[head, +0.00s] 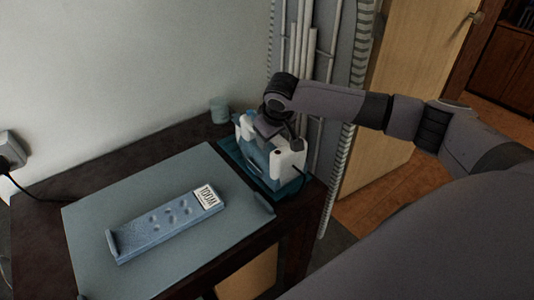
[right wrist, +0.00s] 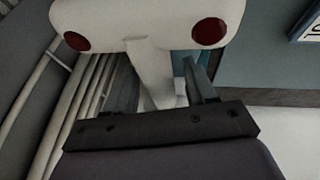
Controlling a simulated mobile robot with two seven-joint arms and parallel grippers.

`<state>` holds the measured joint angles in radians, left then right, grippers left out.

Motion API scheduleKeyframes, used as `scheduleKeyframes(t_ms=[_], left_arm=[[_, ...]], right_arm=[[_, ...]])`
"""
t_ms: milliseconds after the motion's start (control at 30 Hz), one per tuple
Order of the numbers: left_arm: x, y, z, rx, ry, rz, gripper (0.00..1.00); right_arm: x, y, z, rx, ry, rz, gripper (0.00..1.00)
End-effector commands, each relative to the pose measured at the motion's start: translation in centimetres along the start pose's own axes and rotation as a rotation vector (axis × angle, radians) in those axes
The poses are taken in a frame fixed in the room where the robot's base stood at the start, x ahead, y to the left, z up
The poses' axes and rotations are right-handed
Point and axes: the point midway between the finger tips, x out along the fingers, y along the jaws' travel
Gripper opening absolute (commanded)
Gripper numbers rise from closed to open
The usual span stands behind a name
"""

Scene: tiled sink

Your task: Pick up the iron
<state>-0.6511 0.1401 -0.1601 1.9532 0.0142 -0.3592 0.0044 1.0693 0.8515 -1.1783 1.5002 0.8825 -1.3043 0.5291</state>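The iron (head: 287,163), white and blue, sits in a dark teal tray (head: 259,178) at the right end of the dark table. My right gripper (head: 278,138) reaches down over its top, and its fingers are partly hidden in the head view. In the right wrist view, the white body of the iron (right wrist: 140,22) with two dark red spots fills the top. A narrow white part runs down between the two spread fingers of the gripper (right wrist: 162,88), with a gap beside the right finger. My left gripper is not in view.
A grey-blue board (head: 110,210) lies on the table, bearing a blue block (head: 165,228) with a white label. A small greenish cup (head: 220,109) stands by the wall. White vertical pipes (head: 298,60) rise close behind the iron. A wooden door (head: 410,85) is at right.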

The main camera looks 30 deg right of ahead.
Motion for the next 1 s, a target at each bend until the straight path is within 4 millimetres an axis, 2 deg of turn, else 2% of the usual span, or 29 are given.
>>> scheduleKeyframes(t_ms=[33, 133, 167, 200, 467, 633, 767, 1000], left_arm=[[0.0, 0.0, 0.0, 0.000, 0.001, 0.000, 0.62], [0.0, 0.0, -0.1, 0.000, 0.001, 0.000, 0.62], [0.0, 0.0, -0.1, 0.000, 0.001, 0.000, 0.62], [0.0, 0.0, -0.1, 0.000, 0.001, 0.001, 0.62], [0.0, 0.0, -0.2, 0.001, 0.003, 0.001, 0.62], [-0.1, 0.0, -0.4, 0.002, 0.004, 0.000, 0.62], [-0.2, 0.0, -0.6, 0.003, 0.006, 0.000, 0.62], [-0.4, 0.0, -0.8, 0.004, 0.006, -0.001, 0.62]], right_arm=[[0.0, 0.0, 0.0, 0.000, 0.000, 0.000, 0.37], [0.0, 0.0, 0.0, 0.000, 0.000, 0.000, 0.05], [0.0, 0.0, 0.0, 0.000, 0.000, 0.000, 0.00], [-0.4, 0.1, -0.5, 0.003, 0.012, 0.000, 0.00], [-0.5, 0.1, -0.5, 0.003, 0.013, 0.000, 0.00], [-1.9, 0.4, -1.1, 0.004, 0.014, -0.001, 0.00], [-4.0, 0.9, -2.0, 0.005, 0.017, -0.001, 0.00], [-9.4, 2.0, -4.2, 0.005, 0.018, -0.001, 0.00]])
